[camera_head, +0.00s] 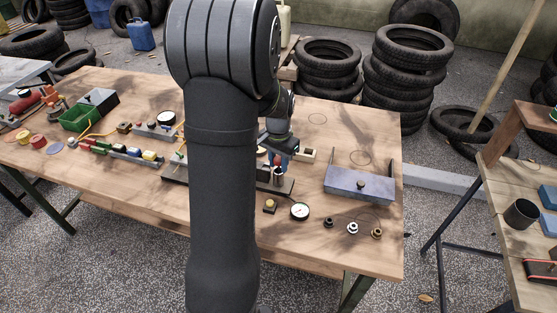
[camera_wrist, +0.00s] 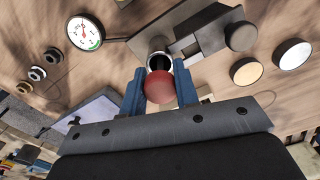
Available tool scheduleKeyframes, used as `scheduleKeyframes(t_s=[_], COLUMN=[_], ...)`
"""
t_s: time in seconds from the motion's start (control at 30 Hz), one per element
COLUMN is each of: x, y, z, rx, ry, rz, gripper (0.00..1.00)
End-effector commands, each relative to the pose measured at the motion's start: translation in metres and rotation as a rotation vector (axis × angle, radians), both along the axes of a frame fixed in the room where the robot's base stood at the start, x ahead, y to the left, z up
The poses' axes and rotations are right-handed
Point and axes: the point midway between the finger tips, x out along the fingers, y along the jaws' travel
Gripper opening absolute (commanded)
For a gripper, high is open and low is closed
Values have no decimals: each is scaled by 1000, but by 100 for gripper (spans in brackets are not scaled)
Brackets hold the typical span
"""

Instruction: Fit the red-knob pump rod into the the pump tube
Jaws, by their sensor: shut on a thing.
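In the wrist view, my gripper (camera_wrist: 159,78) has its blue fingers shut on the red knob (camera_wrist: 160,88) of the pump rod. Just beyond the knob is the pump tube (camera_wrist: 159,54), a pale metal ring with a dark opening, standing on a dark plate. The knob overlaps the near edge of the opening. The rod itself is hidden behind the knob, so I cannot tell whether its tip is inside the tube. In the head view, the knob (camera_head: 277,160) shows small beside my arm, above the dark base plate (camera_head: 275,187); my arm hides much of this area.
Several small fittings (camera_head: 352,228) sit near the front edge. A blue-grey box (camera_head: 358,187) stands to the right. The table's far right (camera_head: 375,130) is clear.

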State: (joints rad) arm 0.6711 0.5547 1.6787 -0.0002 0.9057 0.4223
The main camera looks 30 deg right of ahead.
Motion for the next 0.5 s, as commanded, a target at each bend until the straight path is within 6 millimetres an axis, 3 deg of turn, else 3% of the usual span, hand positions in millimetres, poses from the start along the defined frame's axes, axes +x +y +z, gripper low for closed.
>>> scheduleKeyframes(t_s=[0.07,0.1,0.2,0.5], x=[0,0,0,0], y=[0,0,0,0], z=[-2,-2,-2,0], rx=[1,0,0,0], ry=[0,0,0,0], rz=[0,0,0,0], gripper=[5,36,53,53])
